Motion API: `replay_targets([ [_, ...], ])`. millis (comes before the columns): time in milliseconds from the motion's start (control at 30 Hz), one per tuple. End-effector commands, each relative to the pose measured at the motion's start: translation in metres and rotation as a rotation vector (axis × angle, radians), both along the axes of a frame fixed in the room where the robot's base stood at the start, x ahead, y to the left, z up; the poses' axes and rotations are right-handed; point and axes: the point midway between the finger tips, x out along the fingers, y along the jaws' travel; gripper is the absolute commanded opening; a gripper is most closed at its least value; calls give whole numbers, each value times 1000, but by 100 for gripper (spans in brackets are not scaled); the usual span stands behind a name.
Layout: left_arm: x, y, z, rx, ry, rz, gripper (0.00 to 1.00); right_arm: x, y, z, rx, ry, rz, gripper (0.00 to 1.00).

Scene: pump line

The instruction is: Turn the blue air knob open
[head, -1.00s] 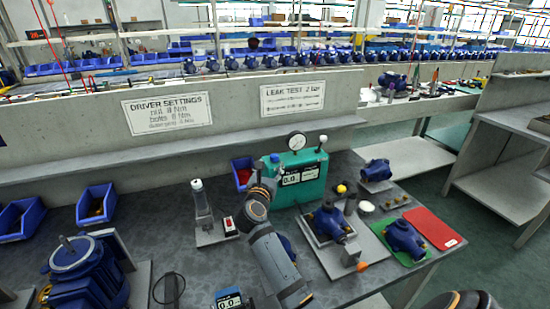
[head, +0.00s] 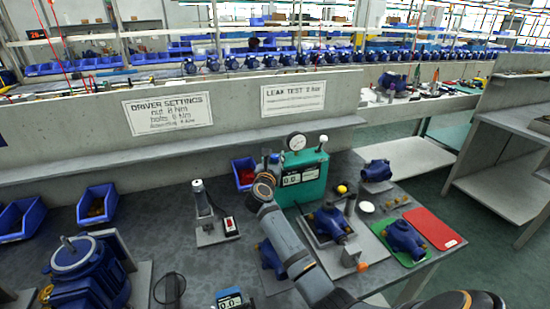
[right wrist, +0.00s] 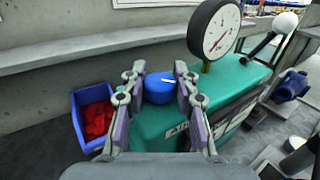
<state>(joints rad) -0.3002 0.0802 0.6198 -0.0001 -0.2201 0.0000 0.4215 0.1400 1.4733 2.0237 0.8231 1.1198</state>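The blue air knob (right wrist: 160,88) is on the teal leak test box, left of its round gauge (right wrist: 214,30), in the right wrist view. My right gripper (right wrist: 160,78) is open, with one finger on each side of the knob; contact with it is not clear. My left gripper is not in view.
A blue bin with red parts (right wrist: 92,112) stands close left of the box. A white-balled lever (right wrist: 286,22) rises at its right. A low concrete wall (head: 230,108) is behind. A clear-tube stand (head: 203,205) and blue pumps (head: 328,222) are nearby.

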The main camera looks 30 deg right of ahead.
Motion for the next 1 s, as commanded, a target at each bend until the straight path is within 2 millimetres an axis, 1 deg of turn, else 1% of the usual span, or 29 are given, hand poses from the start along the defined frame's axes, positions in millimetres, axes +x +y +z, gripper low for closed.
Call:
replay_targets([
  [33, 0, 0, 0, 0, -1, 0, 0, 0, 0, 0, 0, 0, 0, 9],
  [100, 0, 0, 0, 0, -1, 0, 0, 0, 0, 0, 0, 0, 0, 0],
  [267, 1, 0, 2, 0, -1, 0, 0, 0, 0, 1, -1, 1, 8, 0],
  [367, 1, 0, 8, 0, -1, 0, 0, 0, -1, 2, -3, 1, 27, 0],
  [567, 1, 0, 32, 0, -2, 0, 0, 0, -2, 7, -4, 3, 126, 0],
  [800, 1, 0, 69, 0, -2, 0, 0, -1, -2, 8, -5, 4, 326, 0],
  [1000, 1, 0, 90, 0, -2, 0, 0, 0, -2, 6, -5, 3, 498, 0],
])
